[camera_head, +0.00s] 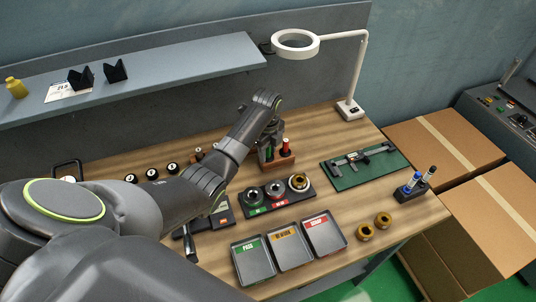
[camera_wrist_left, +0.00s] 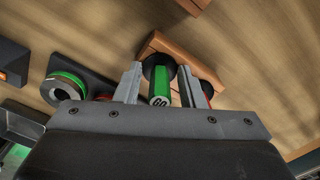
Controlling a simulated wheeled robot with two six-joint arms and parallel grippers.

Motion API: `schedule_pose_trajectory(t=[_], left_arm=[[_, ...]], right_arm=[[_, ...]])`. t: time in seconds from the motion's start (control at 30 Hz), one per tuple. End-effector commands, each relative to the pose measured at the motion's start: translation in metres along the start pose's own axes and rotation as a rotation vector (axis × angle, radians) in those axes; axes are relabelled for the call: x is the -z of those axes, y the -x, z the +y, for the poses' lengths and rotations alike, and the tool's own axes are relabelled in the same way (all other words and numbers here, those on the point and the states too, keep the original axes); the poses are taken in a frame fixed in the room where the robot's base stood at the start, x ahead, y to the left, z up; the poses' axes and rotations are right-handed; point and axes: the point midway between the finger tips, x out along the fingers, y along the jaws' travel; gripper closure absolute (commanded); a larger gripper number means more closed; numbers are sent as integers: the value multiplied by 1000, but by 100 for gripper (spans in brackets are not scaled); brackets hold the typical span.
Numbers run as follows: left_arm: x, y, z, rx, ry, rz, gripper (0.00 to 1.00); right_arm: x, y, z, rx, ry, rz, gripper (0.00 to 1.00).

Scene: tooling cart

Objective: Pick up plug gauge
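A plug gauge with a green handle marked GO (camera_wrist_left: 161,84) stands in a wooden stand (camera_wrist_left: 205,75). In the head view, its green part (camera_head: 268,152) shows just under my left gripper (camera_head: 270,136). In the left wrist view, my left gripper (camera_wrist_left: 160,76) is open, with one finger on each side of the green handle and gaps between. A red-handled gauge (camera_head: 286,144) stands beside it in the same stand (camera_head: 276,163); in the wrist view it is mostly hidden behind the right finger. My right gripper is not in view.
A black holder with ring gauges (camera_head: 275,201) sits in front of the stand. Three labelled trays (camera_head: 255,264) lie at the front. A green mat (camera_head: 345,176) with a caliper and a magnifier lamp (camera_head: 351,108) are to the right. A shelf (camera_head: 180,73) runs behind.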

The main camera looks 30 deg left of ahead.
Motion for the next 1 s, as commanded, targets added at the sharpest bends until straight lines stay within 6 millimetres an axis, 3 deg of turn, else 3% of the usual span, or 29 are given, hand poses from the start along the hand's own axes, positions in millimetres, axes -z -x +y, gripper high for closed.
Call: schedule_pose_trajectory(t=[0.1, 0.47, 0.77, 1.0], left_arm=[[0, 0, 0, 0, 0, 0, 91], [-1, 4, -1, 2, 1, -1, 91], [-1, 34, -2, 6, -1, -2, 91], [30, 33, 16, 3, -3, 2, 91]], right_arm=[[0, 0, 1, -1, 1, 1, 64], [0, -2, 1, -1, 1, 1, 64], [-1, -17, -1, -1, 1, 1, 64], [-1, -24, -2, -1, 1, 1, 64]])
